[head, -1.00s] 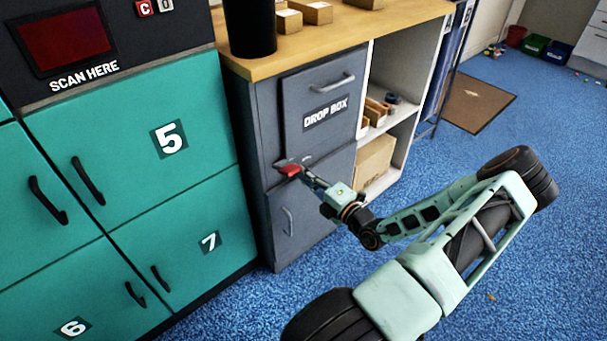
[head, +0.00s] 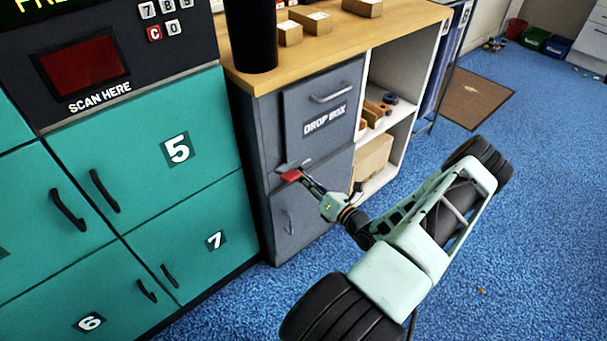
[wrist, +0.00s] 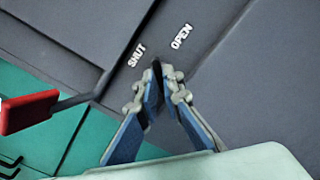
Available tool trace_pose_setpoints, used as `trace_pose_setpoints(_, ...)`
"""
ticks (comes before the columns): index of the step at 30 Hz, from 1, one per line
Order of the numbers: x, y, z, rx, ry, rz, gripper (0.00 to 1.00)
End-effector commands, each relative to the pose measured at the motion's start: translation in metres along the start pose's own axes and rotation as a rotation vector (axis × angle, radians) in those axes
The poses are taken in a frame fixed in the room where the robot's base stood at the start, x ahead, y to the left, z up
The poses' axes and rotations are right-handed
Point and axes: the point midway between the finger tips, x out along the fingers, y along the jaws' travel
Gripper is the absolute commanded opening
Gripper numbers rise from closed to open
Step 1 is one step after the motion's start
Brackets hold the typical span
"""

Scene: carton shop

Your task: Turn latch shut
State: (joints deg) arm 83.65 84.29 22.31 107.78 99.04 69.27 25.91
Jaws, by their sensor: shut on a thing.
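The latch is on the front of the grey drop box cabinet (head: 328,119), below its upper door. Its red handle (head: 291,176) shows at my fingertips in the head view. In the wrist view the red handle (wrist: 27,111) is at the left, on a thin dark stem. The printed words SHUT (wrist: 137,55) and OPEN (wrist: 181,36) are on the panel above the fingertips. My gripper (wrist: 158,78) has its blue-padded fingers closed together at the panel around a narrow dark part of the latch, beside the red handle. The gripper (head: 304,181) partly hides the latch in the head view.
Teal lockers (head: 150,180) with black handles stand left of the cabinet. A black cylinder (head: 250,35) and several small cartons (head: 310,20) are on the wooden top. Open white shelves (head: 400,120) stand to the right.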

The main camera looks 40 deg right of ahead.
Motion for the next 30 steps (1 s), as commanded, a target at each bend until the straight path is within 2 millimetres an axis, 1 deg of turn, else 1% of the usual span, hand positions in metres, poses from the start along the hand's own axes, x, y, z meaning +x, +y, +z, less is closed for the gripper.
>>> trace_pose_setpoints(9, -0.0005, 0.0013, -0.0001, -0.297, 0.002, 0.000, 0.00)
trace_pose_setpoints(18, -0.0005, 0.0006, -0.0006, -0.533, 0.002, 0.000, 0.00)
trace_pose_setpoints(24, -0.0006, 0.0004, -0.0010, -0.638, 0.002, 0.000, 0.00)
trace_pose_setpoints(30, -0.0008, -0.0001, -0.0014, -0.695, 0.003, 0.000, 0.00)
